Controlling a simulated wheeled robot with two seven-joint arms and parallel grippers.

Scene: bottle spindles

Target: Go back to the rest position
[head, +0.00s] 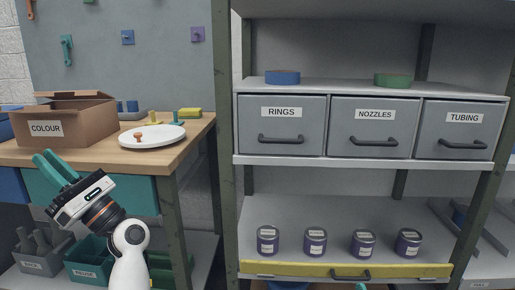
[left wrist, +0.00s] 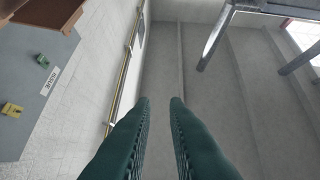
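My left gripper (head: 54,162) is raised at the left of the head view, in front of the workbench (head: 185,150), with its teal fingers pointing up and left. In the left wrist view, the two dark green fingers (left wrist: 160,100) stand apart with a clear gap. Nothing is between them, only floor beyond.
A cardboard box (head: 60,120) marked COLOUR and a white plate (head: 165,137) stand on the bench. Bins (head: 88,262) sit below. On the right, a shelf unit holds drawers (head: 370,127) and several dark jars (head: 315,241) above a yellow-fronted drawer (head: 300,269).

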